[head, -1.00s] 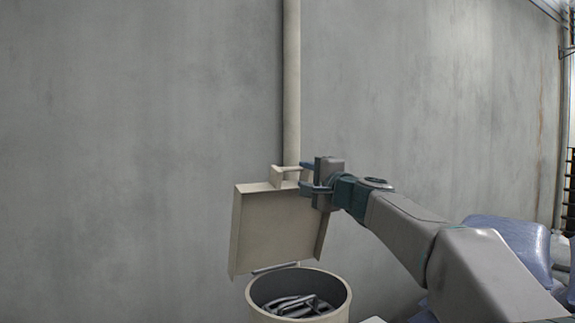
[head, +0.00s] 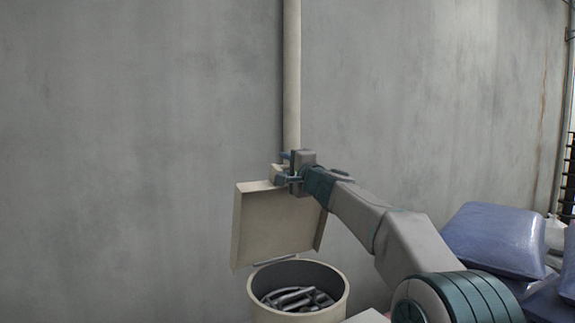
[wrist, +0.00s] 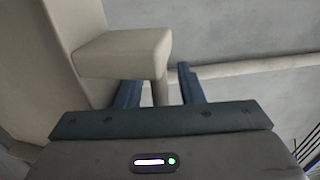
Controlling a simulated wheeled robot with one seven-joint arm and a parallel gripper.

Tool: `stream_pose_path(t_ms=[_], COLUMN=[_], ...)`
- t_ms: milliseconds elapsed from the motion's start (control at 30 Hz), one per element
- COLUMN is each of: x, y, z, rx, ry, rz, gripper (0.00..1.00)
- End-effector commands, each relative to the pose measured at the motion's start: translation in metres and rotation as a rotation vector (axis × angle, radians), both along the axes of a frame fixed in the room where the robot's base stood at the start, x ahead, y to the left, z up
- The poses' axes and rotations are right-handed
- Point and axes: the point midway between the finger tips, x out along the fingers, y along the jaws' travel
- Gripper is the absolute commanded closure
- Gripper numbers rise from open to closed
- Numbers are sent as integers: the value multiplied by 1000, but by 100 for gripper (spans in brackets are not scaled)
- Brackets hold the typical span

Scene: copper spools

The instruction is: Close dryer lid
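The cream dryer lid (head: 275,228) stands raised, hinged at the back rim of the round dryer drum (head: 341,297), and leans slightly back toward the wall. Its handle (head: 277,176) sticks out at the lid's top edge, partly hidden by my gripper (head: 288,168). In the wrist view the lid (wrist: 60,50) fills the left side and the handle block (wrist: 125,50) crosses above the fingers. My gripper's blue fingers (wrist: 160,88) are apart, with a narrow part of the handle visible between them. I cannot tell whether either finger touches it.
Dark grey metal pieces (head: 297,299) lie inside the drum. A cream pipe (head: 291,80) runs up the concrete wall just behind the lid. Blue sacks (head: 500,240) are piled at the right. The wall area left of the lid is clear.

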Motion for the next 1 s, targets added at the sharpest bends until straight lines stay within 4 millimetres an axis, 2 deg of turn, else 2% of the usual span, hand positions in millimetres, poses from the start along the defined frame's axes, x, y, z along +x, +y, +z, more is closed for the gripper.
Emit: stream_pose_path(t_ms=[33,67,167,633,1000], x=[0,0,0,-4,-20], y=[0,0,0,-7,-33], z=[0,0,0,-6,-19], rx=[0,0,0,10,55], ry=[0,0,0,-15,-82], rz=[0,0,0,-6,-23], gripper=[66,72,99,100,100])
